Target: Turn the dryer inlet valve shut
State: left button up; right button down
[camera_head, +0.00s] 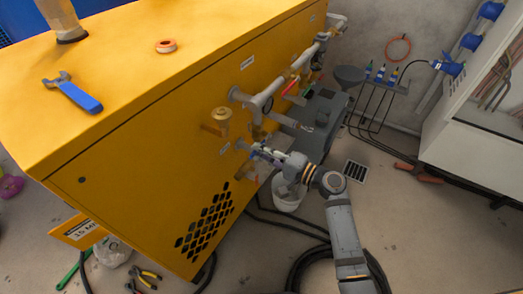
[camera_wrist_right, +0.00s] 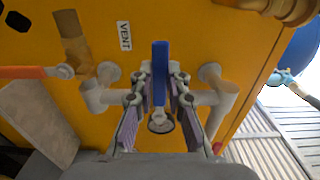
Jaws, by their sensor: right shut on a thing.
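My right gripper (camera_head: 257,154) reaches in to the lower pipework on the front of the yellow cabinet (camera_head: 130,140). In the right wrist view its two fingers (camera_wrist_right: 160,85) are shut on a blue valve lever (camera_wrist_right: 160,60), which stands upright between them. The valve body behind the lever is partly hidden by the fingers, with grey pipe elbows on both sides. A "VENT" label (camera_wrist_right: 124,36) is on the panel above and to the left. I cannot read any label naming the dryer inlet valve. My left gripper is not in view.
An orange lever (camera_wrist_right: 25,72) sits left of the gripper, and a brass fitting (camera_head: 216,121) juts out nearby. A white bucket (camera_head: 288,192) stands below the forearm. Black hoses (camera_head: 295,225) lie on the floor. A wrench (camera_head: 72,92) and a tape roll (camera_head: 166,46) lie on the cabinet top.

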jog(key=c, duration=1.3)
grip_release()
jog(key=v, duration=1.2)
